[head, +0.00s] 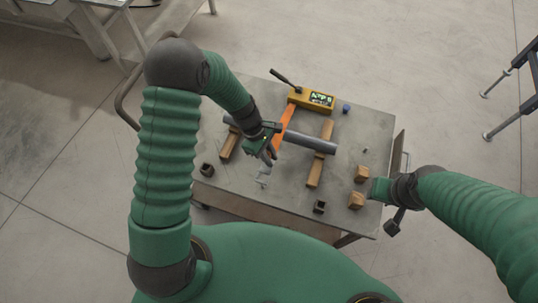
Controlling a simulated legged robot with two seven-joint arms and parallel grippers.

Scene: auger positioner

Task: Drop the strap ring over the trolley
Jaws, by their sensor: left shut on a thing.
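An orange strap (285,121) slants from the yellow device down to my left gripper, across the grey pipe. My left gripper (268,153) is shut at the strap's lower end, just over the pipe; the fingers hide the exact grip and any ring shape. A small grey metal piece (263,175) is just below the fingers. I cannot tell which part is the trolley. The grey pipe (308,142) lies across two wooden strips (320,153). My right gripper (378,190) is at the table's right edge, near two wooden blocks; its jaw opening cannot be made out.
The yellow device (312,99) with a lit screen and black lever stands at the table's back, beside a blue knob-like object (346,108). Wooden blocks (360,174) and dark square pieces (319,206) lie on the grey table (235,187). The front middle is mostly clear.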

